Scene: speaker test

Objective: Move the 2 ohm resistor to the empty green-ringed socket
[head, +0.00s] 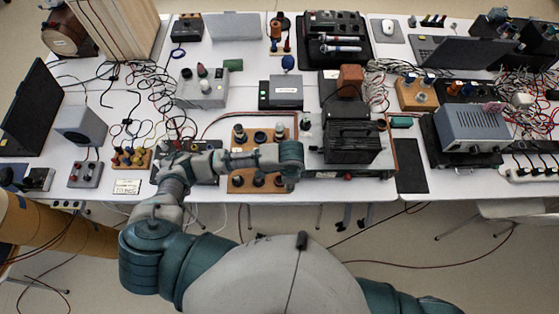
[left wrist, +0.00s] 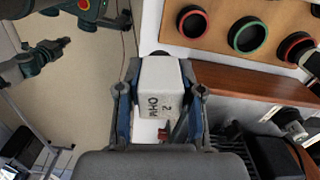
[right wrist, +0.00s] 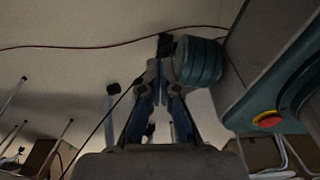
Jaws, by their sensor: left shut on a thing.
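The 2 ohm resistor (left wrist: 160,85) is a white block with dark "2 OHM" lettering in the left wrist view. My left gripper (left wrist: 162,94) is shut on it, one finger on each side. The green-ringed socket (left wrist: 247,35) is beyond it to the upper right, on a brown wooden board (left wrist: 216,45), and looks empty. The block is apart from this socket in the picture. In the head view the board (head: 248,187) lies at the table's front, under my left arm; the left fingers are hidden there. My right gripper (right wrist: 160,80) is shut and empty, away from the table.
A black device (head: 352,141) stands just right of the board. Cables and several instruments crowd the table. The floor in front is mostly free.

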